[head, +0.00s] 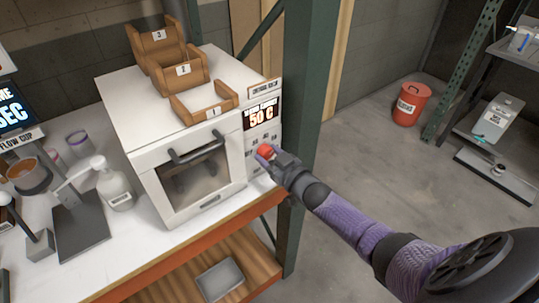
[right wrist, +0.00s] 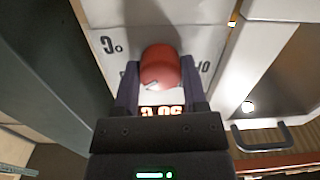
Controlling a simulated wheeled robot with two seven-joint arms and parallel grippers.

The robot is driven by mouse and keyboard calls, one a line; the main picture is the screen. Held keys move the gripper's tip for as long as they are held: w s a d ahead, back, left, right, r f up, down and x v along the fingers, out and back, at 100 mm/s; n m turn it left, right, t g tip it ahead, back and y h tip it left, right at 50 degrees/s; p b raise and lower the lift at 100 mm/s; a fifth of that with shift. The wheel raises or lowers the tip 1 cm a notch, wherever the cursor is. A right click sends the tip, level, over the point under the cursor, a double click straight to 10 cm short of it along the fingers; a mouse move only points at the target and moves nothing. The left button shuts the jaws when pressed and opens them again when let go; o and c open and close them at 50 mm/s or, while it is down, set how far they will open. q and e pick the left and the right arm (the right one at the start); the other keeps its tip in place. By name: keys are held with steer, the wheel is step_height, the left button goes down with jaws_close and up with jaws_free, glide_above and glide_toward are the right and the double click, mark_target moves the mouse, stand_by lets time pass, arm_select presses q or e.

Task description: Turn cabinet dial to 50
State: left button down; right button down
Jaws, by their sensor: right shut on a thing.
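The white cabinet (head: 125,95) stands on the bench with its door shut. Its display (head: 262,114) reads "50 C" in orange digits. The red dial (head: 265,151) sits on the front panel below the display. My right gripper (head: 268,155) is shut on the dial. In the right wrist view the red dial (right wrist: 162,72) lies between the two fingers of the gripper (right wrist: 160,85), and its pointer mark is partly visible. The printed scale around the dial is partly hidden by the fingers. My left gripper is not in view.
Wooden bins (head: 205,100) numbered 1 to 3 stand on top of the cabinet. A green rack post (head: 307,120) rises close to the right of the panel. The door handle (head: 197,148) sticks out left of the dial. A bottle (head: 113,185) stands at left. A red bucket (head: 410,105) is on the floor.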

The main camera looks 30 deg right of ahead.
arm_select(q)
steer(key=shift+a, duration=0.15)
arm_select(e)
steer(key=shift+m, duration=0.3)
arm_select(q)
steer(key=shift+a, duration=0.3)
arm_select(e)
steer(key=shift+c, duration=0.7)
jaws_free()
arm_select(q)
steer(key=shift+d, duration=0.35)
